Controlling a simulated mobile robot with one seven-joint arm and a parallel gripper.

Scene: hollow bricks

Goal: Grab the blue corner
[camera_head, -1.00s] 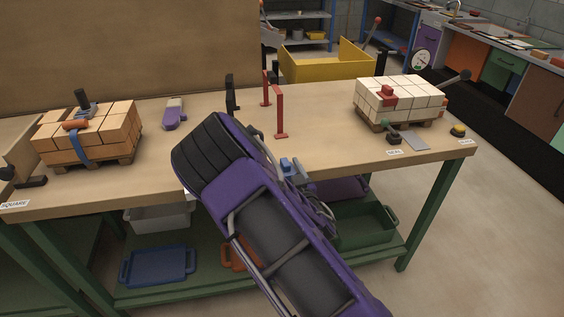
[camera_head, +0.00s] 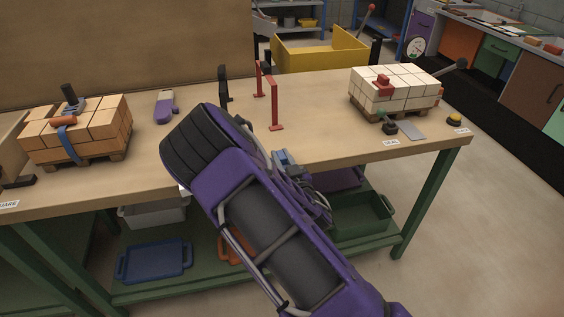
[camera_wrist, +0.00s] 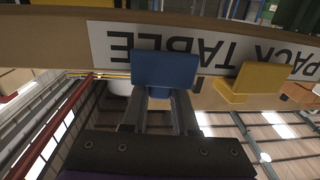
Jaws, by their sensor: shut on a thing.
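The blue corner (camera_wrist: 165,69) is a flat-faced blue piece in the middle of the wrist view. My gripper (camera_wrist: 160,98) is shut on it, with the two dark fingers reaching up to its lower edge. Behind it is the table's front edge with a white PACK TABLE label (camera_wrist: 120,42), upside down in this view. Whether the blue corner still touches that edge I cannot tell. In the head view my purple arm covers the front middle of the table (camera_head: 330,145) and mostly hides my gripper.
A yellow corner (camera_wrist: 256,80) sits close right of the blue one, with an orange corner (camera_wrist: 299,94) beyond. The table carries a strapped orange brick stack (camera_head: 100,125), a pale brick stack (camera_head: 410,85) and a red frame (camera_head: 275,100). Trays lie on the shelf below.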

